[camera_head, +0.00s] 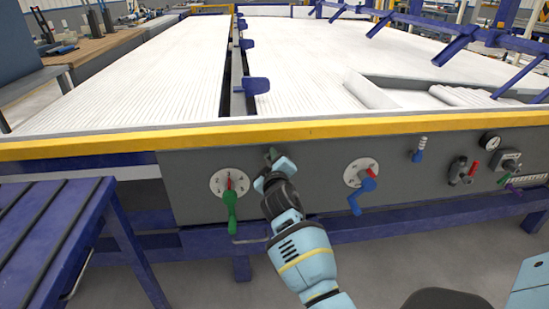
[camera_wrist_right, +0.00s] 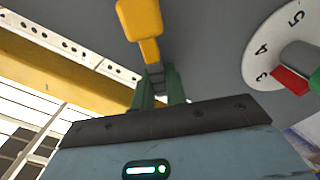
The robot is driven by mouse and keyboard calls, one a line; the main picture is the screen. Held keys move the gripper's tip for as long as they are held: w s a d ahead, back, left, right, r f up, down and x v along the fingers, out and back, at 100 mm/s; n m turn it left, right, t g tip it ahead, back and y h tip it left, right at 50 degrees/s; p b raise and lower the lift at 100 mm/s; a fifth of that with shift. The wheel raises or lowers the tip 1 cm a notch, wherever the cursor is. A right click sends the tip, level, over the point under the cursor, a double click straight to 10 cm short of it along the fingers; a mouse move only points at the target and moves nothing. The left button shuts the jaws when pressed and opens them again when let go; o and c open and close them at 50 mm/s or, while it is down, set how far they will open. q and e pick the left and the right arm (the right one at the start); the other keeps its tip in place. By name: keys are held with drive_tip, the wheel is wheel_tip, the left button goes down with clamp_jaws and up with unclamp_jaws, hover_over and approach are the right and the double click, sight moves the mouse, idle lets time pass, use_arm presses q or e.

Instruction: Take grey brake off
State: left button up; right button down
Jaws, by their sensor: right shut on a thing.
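My right gripper (camera_head: 274,168) is at the dark front panel, between the dial with the green handle and the dial with the blue handle. It is shut on a small lever, which I take for the grey brake (camera_head: 271,153); its dark tip shows just above the fingers. In the right wrist view, the fingers (camera_wrist_right: 158,91) close around a narrow grey piece (camera_wrist_right: 155,76). A yellow-orange piece (camera_wrist_right: 141,22) extends beyond it. The gripper hides most of the lever in the head view. My left gripper is not in view.
The green handle (camera_head: 231,208) hangs close on the left and the blue handle (camera_head: 361,195) on the right. A numbered dial (camera_wrist_right: 262,58) is near the fingers. A yellow beam (camera_head: 130,143) runs above the panel. A blue rack (camera_head: 55,225) stands at left.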

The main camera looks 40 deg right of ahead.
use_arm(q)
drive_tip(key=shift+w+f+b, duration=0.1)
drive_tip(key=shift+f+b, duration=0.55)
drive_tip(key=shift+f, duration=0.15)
use_arm(e)
drive_tip(key=shift+w+a+f+n, duration=0.2)
drive_tip(key=shift+f+n, duration=0.35)
drive_tip(key=shift+n, duration=0.6)
drive_tip(key=shift+w+a+f+n, duration=0.1)
drive_tip(key=shift+a+f+n, duration=0.35)
drive_tip(key=shift+n, duration=0.65)
drive_tip(key=shift+w+a+f+n, duration=0.15)
drive_tip(key=shift+f+n, duration=0.5)
drive_tip(key=shift+n, duration=0.5)
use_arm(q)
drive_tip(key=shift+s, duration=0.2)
use_arm(e)
drive_tip(key=c, duration=1.4)
unclamp_jaws()
drive_tip(key=shift+f, duration=0.1)
drive_tip(key=shift+c, duration=0.2)
